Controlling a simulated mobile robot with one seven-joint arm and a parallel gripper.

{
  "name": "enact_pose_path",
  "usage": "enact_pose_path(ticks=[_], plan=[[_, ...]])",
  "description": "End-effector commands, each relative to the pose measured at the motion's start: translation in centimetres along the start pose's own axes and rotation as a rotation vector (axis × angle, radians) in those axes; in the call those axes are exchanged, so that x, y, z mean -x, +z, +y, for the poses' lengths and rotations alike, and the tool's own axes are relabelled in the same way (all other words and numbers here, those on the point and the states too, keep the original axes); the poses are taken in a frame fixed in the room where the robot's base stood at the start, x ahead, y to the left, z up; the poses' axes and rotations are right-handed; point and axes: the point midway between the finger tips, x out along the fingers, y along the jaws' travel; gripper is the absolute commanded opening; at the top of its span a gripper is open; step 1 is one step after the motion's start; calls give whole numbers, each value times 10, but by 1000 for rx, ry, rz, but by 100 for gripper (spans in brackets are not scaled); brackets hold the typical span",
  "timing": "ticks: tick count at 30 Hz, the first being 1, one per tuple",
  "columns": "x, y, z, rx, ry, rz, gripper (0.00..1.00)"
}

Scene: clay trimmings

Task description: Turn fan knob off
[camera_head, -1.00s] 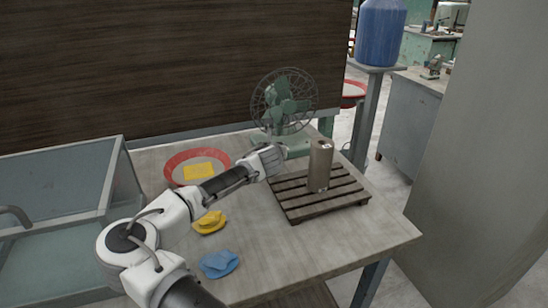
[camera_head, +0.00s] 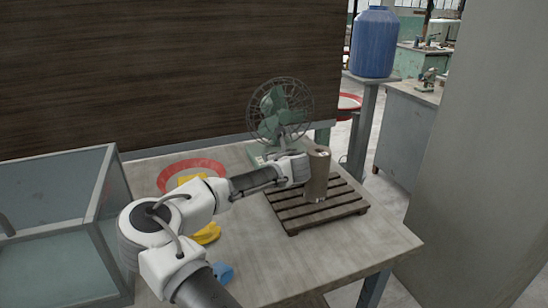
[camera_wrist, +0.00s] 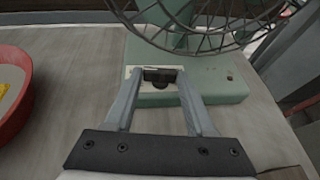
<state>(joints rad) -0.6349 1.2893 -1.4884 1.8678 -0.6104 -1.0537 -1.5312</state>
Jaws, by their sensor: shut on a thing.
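A green desk fan (camera_head: 280,108) with a round wire cage stands at the back of the table. In the wrist view its green base (camera_wrist: 215,84) lies ahead, with the wire cage above it. A dark knob (camera_wrist: 160,79) sits on a pale plate on the base. My gripper (camera_wrist: 160,88) has its two fingers on either side of the knob and is shut on it. In the head view my gripper (camera_head: 284,156) is at the front of the fan base, and its fingertips are hard to make out. The knob's setting cannot be read.
A slatted wooden rack (camera_head: 345,205) with a brown cylinder (camera_head: 317,178) stands close to the right of my gripper. A red-rimmed dish (camera_head: 172,178) and yellow (camera_head: 207,234) and blue (camera_head: 222,273) pieces lie left. A glass tank (camera_head: 60,190) is at the far left.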

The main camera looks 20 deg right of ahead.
Motion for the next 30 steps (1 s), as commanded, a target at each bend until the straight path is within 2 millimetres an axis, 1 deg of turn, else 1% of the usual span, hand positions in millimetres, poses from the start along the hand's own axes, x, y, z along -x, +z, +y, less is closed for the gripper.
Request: enact_pose_path(ticks=[5,6,10,22,26,30], plan=[[0,0,1,1,2,2,0],[0,-1,1,1,2,2,62],[0,0,1,0,1,1,85],[0,0,2,-5,-18,1,85],[0,1,4,-26,-70,3,85],[0,2,7,-61,-157,2,85]])
